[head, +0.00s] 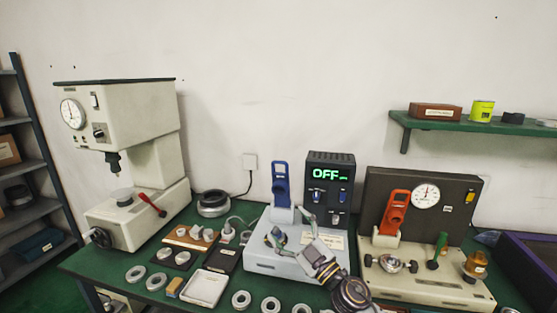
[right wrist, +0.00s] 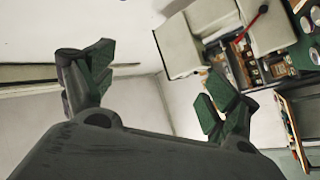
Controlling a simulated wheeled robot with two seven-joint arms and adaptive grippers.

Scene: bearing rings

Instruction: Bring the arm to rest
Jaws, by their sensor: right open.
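My right gripper (head: 293,229) is in the lower middle of the head view, its arm coming in from the bottom right. It is in front of the grey-white machine (head: 270,262) with the blue lever (head: 281,184). Its fingers are spread with nothing between them. In the right wrist view both fingers of the right gripper (right wrist: 157,85) stand wide apart, with pale wall between them. The gripper hides part of the machine's top. My left gripper is in neither view.
The green bench (head: 222,289) holds a tall press (head: 140,165) at left, a display box (head: 330,190) reading OFF, and a gauge fixture (head: 425,275) at right. Several metal rings and a white tray (head: 206,287) lie in front. A green shelf (head: 470,124) is on the wall.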

